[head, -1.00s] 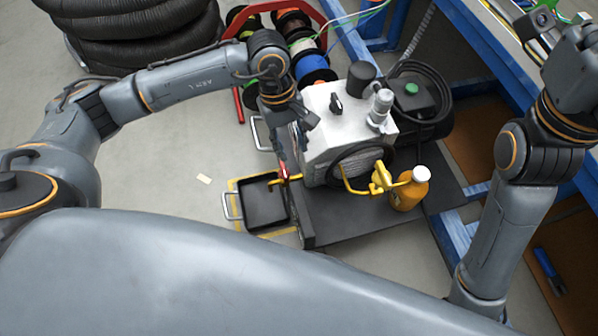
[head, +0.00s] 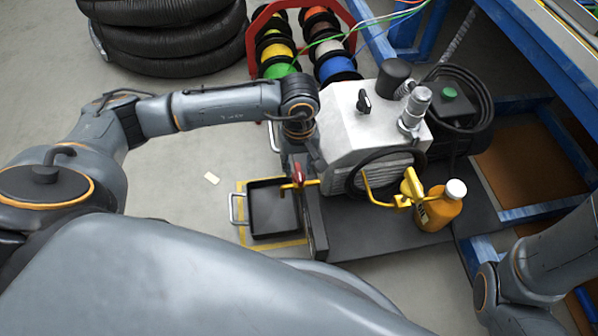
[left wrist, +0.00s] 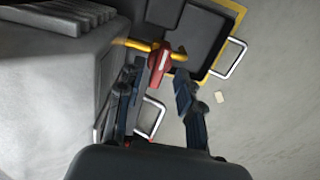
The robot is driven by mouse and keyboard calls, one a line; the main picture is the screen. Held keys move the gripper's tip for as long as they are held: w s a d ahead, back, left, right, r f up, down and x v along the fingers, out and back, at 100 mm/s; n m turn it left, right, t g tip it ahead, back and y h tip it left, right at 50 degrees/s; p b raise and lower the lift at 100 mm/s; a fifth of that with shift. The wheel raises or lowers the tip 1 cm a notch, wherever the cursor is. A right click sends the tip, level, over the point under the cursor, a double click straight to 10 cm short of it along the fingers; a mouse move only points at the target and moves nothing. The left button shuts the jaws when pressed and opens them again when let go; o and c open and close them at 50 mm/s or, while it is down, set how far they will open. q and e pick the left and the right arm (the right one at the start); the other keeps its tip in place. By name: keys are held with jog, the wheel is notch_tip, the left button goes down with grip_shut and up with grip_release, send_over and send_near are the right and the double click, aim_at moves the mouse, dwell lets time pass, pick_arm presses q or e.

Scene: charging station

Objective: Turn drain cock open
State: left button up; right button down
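The drain cock has a red handle (head: 299,173) on a short brass pipe at the left side of the grey-white pump (head: 352,137). In the left wrist view the red handle (left wrist: 160,66) lies at the fingertips, in the gap between them, with its white-marked end toward me. My left gripper (head: 303,158) is above and behind the cock in the head view, partly hidden by its own wrist. In the left wrist view its fingers (left wrist: 157,80) are apart on either side of the handle, with no clear contact. My right gripper is out of view.
A black drain tray (head: 262,232) stands on the floor below the cock, inside yellow marking. Cable spools (head: 274,50) and a blue frame (head: 540,60) lie beyond.

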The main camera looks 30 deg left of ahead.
pick_arm(q)
jog(key=shift+f, duration=0.6)
grip_shut()
